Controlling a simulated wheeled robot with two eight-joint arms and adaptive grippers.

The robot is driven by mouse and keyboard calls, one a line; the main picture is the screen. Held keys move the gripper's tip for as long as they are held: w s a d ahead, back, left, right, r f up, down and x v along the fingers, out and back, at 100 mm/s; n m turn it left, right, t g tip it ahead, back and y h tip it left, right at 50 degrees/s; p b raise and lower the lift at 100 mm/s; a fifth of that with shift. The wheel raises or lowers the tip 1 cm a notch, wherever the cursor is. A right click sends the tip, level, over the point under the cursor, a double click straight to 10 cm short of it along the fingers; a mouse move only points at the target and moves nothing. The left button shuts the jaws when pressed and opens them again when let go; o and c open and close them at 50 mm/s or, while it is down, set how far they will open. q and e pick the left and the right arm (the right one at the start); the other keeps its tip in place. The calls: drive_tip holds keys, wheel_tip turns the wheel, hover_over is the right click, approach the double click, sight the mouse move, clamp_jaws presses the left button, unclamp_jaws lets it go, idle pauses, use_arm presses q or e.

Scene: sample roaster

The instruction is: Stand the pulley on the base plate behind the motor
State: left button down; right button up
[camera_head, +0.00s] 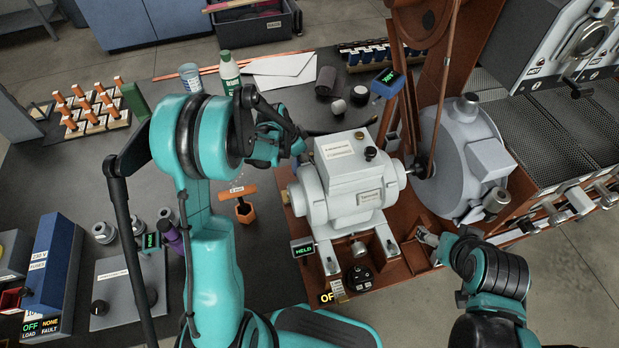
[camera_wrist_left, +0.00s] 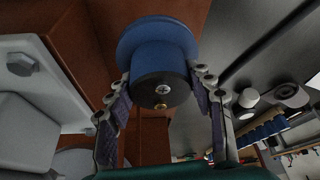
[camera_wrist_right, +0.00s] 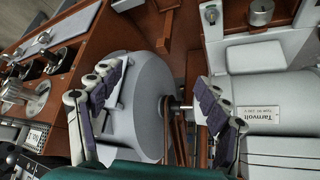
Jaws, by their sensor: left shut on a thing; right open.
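My left gripper (camera_head: 292,146) is beside the rear left of the motor (camera_head: 345,195). It is shut on the pulley (camera_wrist_left: 157,45), a blue spool with a wide flange and a dark end face with a brass screw. The motor is light grey, with a label on top, and stands on the red-brown base plate (camera_head: 395,268). Whether the pulley touches the plate, I cannot tell. My right gripper (camera_head: 431,245) is open and empty to the right of the motor; its spread fingers (camera_wrist_right: 160,70) show in the right wrist view.
A round grey blower housing (camera_head: 455,150) stands right of the motor, with a belt and a red-brown upright beside it. A bottle (camera_head: 229,72) stands farther back.

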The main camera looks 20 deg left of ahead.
use_arm(q)
wheel_tip(320, 180, down, 8)
drive_tip(key=b, duration=0.3)
drive_tip(key=shift+r, duration=0.1)
drive_tip(key=c, duration=0.6)
unclamp_jaws()
drive_tip(key=p+v, duration=0.4)
drive_tip(key=v, duration=0.8)
drive_tip(key=shift+p, duration=0.35)
